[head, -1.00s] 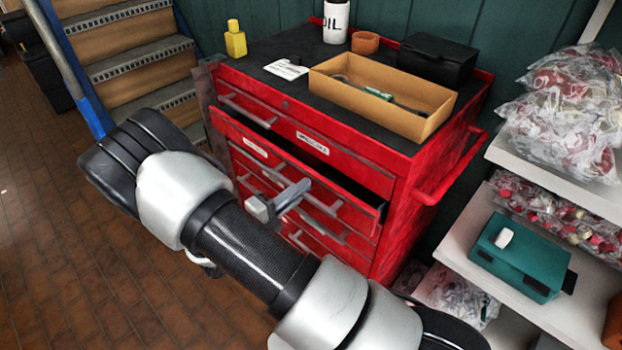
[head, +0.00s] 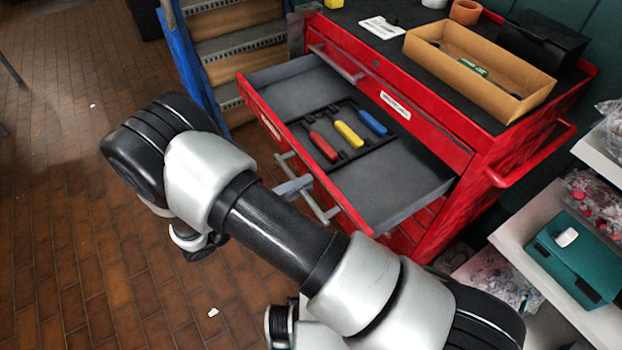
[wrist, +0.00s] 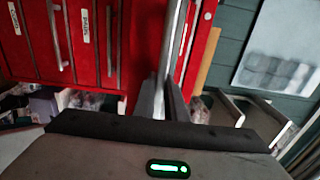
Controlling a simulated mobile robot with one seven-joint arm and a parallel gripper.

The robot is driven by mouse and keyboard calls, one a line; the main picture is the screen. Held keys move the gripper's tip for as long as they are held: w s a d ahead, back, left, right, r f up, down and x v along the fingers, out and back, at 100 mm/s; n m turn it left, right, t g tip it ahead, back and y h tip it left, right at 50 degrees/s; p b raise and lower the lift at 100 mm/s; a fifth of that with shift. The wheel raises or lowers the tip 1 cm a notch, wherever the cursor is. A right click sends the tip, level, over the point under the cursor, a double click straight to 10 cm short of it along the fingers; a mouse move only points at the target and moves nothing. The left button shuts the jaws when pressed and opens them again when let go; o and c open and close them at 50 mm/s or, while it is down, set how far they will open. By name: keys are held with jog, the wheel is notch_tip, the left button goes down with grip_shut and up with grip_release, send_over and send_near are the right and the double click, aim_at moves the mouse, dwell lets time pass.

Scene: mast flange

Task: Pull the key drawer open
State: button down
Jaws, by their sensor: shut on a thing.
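The red drawer (head: 403,203) below the top drawer of the red tool cabinet stands pulled well out. Its grey inside shows a black rack (head: 352,150) with a red, a yellow and a blue handled tool. My gripper (head: 294,187) is at the drawer's front, shut on its grey bar handle (head: 328,213). In the wrist view, the fingers (wrist: 164,103) meet around a grey bar (wrist: 176,35) beside the red front. My arm hides part of the drawer front, and I cannot read its label.
An open cardboard box (head: 478,72) and a black case (head: 541,42) sit on the cabinet top. A shelf with a teal case (head: 575,258) stands at the right. Stairs (head: 235,42) rise behind left.

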jog(key=shift+s+a, duration=0.25)
jog(key=shift+a, duration=0.1)
jog(key=c, duration=1.8)
grip_release()
jog(key=v, duration=1.7)
jog(key=shift+a, duration=0.2)
jog(key=shift+s, duration=0.1)
